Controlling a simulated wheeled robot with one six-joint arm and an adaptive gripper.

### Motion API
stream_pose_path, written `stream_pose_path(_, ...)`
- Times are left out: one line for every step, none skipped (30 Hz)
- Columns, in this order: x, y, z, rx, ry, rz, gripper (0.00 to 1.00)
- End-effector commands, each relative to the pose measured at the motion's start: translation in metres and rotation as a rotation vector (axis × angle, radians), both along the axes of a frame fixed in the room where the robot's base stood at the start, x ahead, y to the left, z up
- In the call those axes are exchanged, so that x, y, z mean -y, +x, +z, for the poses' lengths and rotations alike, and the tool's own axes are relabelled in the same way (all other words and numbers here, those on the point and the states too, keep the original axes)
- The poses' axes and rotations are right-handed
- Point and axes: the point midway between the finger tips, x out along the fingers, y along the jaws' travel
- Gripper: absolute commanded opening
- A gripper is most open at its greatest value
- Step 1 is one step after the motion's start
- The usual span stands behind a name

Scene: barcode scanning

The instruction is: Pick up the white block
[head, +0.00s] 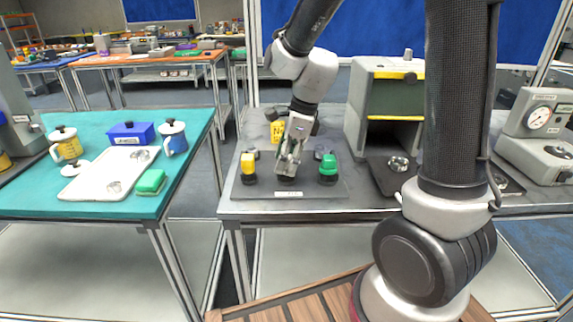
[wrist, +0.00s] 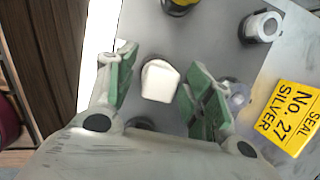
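The white block (wrist: 160,81) shows in the wrist view between the two green-padded fingers of my gripper (wrist: 159,68). There is a visible gap on either side of it, so my gripper is open around it and not closed on it. In the head view my gripper (head: 288,170) points down over the grey mat, between a yellow block and a green block. The white block is hidden behind my fingers there. How far down the fingers reach along it is hard to tell.
The yellow block (head: 248,163) stands left and the green block (head: 328,164) right, both on dark bases. A yellow seal sign (wrist: 292,117) and a white cylinder (wrist: 262,27) are close by. A grey and green cabinet (head: 385,95) stands at right.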

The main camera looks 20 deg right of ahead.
Motion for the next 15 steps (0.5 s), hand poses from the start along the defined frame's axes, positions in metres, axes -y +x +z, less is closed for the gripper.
stream_pose_path(0.0001,0.0001,0.0001,0.0,0.0,0.0,0.37)
stream_pose_path(0.0001,0.0001,0.0002,0.0,0.0,0.0,0.32)
stream_pose_path(0.0001,0.0001,0.0002,0.0,0.0,0.0,0.24)
stream_pose_path(0.0001,0.0001,0.0002,0.0,0.0,0.0,0.19)
stream_pose_path(0.0001,0.0001,0.0003,0.0,0.0,0.0,0.13)
stream_pose_path(0.0001,0.0001,0.0003,0.0,0.0,0.0,0.1)
stream_pose_path(0.0001,0.0001,0.0003,0.0,0.0,0.0,0.1)
stream_pose_path(0.0001,0.0001,0.0003,0.0,0.0,0.0,0.1)
stream_pose_path(0.0002,0.0002,0.0004,0.0,0.0,0.0,0.1)
stream_pose_path(0.0002,0.0002,0.0004,0.0,0.0,0.0,0.1)
stream_pose_path(0.0001,0.0001,0.0004,0.0,0.0,0.0,0.1)
stream_pose_path(0.0001,0.0002,0.0005,0.0,0.0,0.0,0.1)
stream_pose_path(0.0001,0.0002,0.0011,0.001,0.0,0.0,0.1)
stream_pose_path(0.0001,0.0003,0.0025,0.001,0.001,0.001,0.1)
stream_pose_path(-0.0001,0.0007,0.0056,0.003,0.001,0.0,0.1)
